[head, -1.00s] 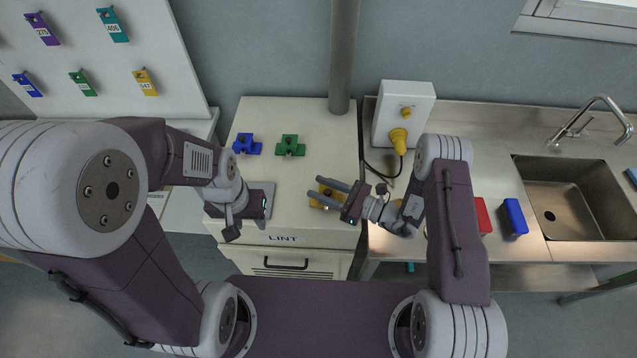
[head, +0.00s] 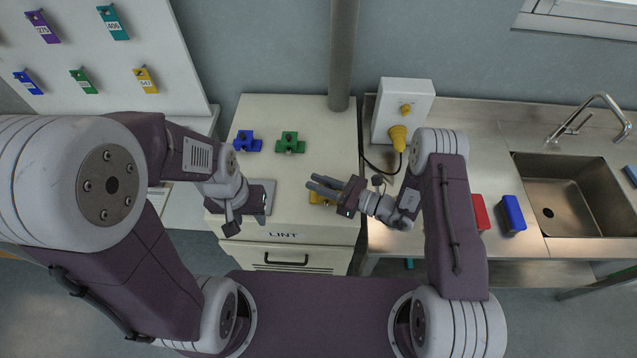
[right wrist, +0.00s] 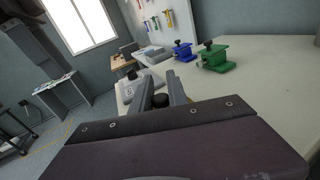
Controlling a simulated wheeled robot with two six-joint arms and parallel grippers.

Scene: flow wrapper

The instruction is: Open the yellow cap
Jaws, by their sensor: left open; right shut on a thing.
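The yellow cap (head: 321,199) sits on the cream machine top, mostly hidden under my right gripper. It resembles the blue cap (head: 247,142) and the green cap (head: 288,144), which each carry a dark knob. My right gripper (head: 318,184) is over the yellow cap. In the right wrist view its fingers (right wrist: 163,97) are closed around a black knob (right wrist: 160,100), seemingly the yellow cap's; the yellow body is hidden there. My left gripper (head: 240,218) is open at the left front of the machine, beside a grey plate (head: 268,189), apart from the yellow cap.
The cream machine (head: 320,125) carries the LINT label at its front. A white box with a yellow plug (head: 398,134) and black cable stands to the right. Red (head: 479,212) and blue (head: 513,214) blocks lie near the sink (head: 570,195). A post rises behind.

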